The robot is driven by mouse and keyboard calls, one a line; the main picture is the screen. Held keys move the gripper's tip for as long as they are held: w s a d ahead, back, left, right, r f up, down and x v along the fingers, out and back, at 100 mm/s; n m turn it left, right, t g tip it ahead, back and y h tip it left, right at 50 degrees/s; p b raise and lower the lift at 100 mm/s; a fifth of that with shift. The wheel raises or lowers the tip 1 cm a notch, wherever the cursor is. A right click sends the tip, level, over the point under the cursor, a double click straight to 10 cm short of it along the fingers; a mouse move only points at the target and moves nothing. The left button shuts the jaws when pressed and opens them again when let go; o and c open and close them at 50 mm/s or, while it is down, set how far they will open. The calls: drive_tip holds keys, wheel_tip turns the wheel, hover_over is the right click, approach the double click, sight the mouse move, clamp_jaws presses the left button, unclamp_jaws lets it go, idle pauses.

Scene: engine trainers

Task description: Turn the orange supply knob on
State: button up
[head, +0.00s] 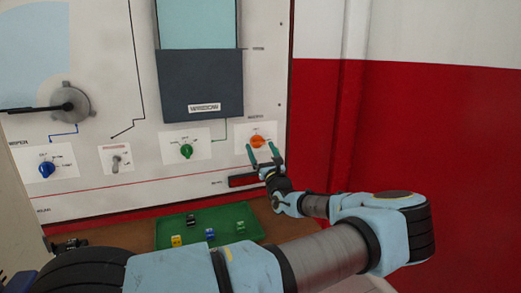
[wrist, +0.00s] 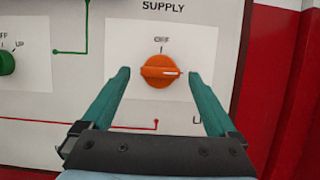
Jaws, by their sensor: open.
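The orange supply knob (head: 257,141) is on a white label plate at the lower right of the trainer panel. In the wrist view the orange knob (wrist: 160,71) sits under the word OFF, below the SUPPLY heading. Its grip bar lies roughly level, with a white pointer line toward the right. My gripper (head: 262,150) is open in front of the knob. In the wrist view its two teal fingers (wrist: 160,75) stand on either side of the knob, with a gap to each side. I cannot tell how far the fingertips are from the panel.
A green knob (head: 187,150), a toggle switch (head: 116,161) and a blue knob (head: 47,169) are to the left on the panel. A green tray (head: 167,236) with several small coloured blocks lies below. A red and white wall (head: 440,130) is to the right.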

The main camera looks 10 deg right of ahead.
drive_tip(key=b+v, duration=0.2)
drive_tip(key=v, duration=0.8)
